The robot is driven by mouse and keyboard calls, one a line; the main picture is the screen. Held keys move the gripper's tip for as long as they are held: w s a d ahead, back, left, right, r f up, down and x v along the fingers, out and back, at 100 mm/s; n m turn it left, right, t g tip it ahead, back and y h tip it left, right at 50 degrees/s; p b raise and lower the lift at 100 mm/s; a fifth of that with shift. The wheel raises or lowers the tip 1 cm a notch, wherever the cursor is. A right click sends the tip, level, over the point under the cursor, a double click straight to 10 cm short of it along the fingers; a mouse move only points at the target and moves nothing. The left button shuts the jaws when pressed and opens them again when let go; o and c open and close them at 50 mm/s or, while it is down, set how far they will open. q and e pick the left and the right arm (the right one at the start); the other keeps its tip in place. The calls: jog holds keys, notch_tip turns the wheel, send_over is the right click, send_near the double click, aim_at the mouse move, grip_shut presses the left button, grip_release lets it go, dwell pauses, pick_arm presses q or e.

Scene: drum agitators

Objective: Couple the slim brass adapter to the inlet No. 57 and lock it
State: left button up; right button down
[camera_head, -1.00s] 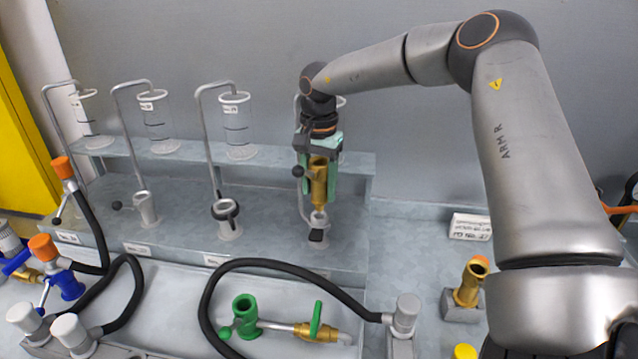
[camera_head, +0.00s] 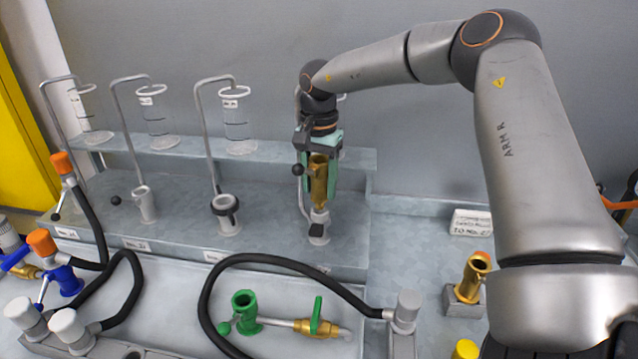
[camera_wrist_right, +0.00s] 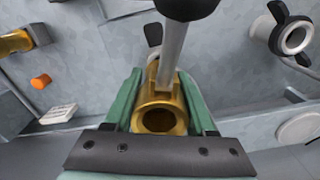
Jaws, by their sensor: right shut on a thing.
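My right gripper (camera_head: 318,185) is shut on a slim brass adapter (camera_head: 319,178), held upright between green fingers. The adapter's side lever has a black ball knob (camera_head: 298,170). The brass adapter (camera_wrist_right: 160,112) also shows in the right wrist view, its open bore facing the camera and the grey lever (camera_wrist_right: 174,55) crossing it. Directly below the adapter is the rightmost inlet (camera_head: 319,228) on the bench, with a dark latch. The adapter's lower end is at the inlet's mouth; I cannot tell whether it is seated. The inlet's number is not readable. My left gripper is not in view.
Other inlets (camera_head: 227,215) and glass cylinders (camera_head: 237,120) stand to the left. A second brass piece (camera_head: 470,277) sits in a grey block at right, near a white label (camera_head: 471,222). A black hose (camera_head: 262,262) and a green-handled valve (camera_head: 316,325) lie in front.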

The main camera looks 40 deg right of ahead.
jog(key=shift+f+b, duration=0.9)
jog(key=shift+f, duration=0.2)
jog(key=shift+f+b, duration=0.35)
jog(key=shift+f, duration=0.1)
dwell(0.4)
jog(key=shift+s+a+f, duration=0.1)
jog(key=shift+f, duration=0.1)
jog(key=shift+c, duration=0.7)
grip_release()
notch_tip(320, 180, up, 12)
jog(key=p, duration=0.8)
jog(key=shift+f, duration=0.15)
notch_tip(320, 180, up, 6)
jog(key=f, duration=0.1)
send_over(319, 197)
jog(key=w+d, duration=0.1)
jog(key=shift+r, duration=0.25)
